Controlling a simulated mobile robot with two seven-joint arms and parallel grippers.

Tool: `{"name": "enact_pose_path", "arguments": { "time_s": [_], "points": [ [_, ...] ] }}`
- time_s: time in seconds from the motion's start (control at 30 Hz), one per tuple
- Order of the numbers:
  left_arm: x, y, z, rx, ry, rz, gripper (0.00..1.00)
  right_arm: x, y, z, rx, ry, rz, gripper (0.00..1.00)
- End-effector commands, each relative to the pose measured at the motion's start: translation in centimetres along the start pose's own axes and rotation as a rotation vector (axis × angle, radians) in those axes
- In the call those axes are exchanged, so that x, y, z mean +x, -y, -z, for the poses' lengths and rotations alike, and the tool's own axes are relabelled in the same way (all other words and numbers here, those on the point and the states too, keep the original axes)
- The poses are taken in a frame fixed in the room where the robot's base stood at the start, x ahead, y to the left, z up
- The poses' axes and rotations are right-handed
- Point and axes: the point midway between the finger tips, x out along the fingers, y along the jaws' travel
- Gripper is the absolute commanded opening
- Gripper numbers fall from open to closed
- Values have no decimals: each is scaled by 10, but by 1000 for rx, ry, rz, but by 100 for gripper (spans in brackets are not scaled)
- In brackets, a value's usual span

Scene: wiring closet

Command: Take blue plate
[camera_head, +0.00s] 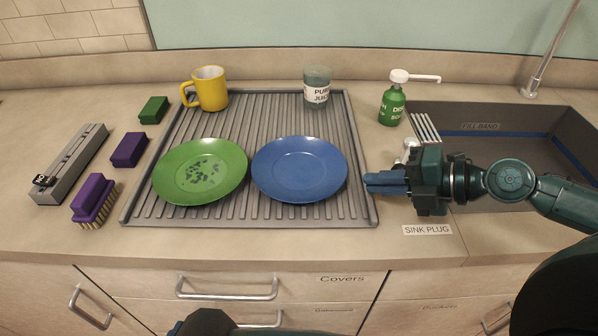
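The blue plate (300,170) lies on the right half of the grey ribbed drying mat (362,208), right of a green plate (185,172) with dark green patches. My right gripper (368,183) is just right of the blue plate's rim, pointing left at it over the mat's right edge. Its two fingers lie close together, with nothing seen between them. A small gap shows between the fingertips and the plate. Part of my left arm shows at the bottom edge; its gripper fingers are not visible.
A yellow mug (206,90) and a labelled jar (317,88) stand at the mat's back. A green soap bottle (392,100) stands by the sink (480,118). Left of the mat are sponges (129,150), a purple brush (93,199) and a grey holder (70,165). The counter front is clear.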

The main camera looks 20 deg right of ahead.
Motion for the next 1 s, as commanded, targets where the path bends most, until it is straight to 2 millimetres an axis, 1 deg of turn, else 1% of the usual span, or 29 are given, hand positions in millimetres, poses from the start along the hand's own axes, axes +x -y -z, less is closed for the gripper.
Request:
{"name": "enact_pose_path", "arguments": {
  "time_s": [0.03,0.13,0.57,0.73,0.77,1.0],
  "points": [
    [3,0,-3,-8,-5,0,32,6,1,0,-4,0,-1,9],
    [4,-1,-2,-22,-13,-1,32,11,1,-1,-4,1,0,9],
    [6,0,2,-34,-28,-1,32,22,0,-2,-1,5,-2,9],
    [6,0,1,-36,-31,-3,32,32,-2,-1,-3,3,-3,9],
    [5,0,4,-35,-31,-3,32,34,-4,-1,0,4,-6,9],
    [0,1,11,-12,-25,3,32,56,-4,-2,4,4,-6,9]
  ]
}}
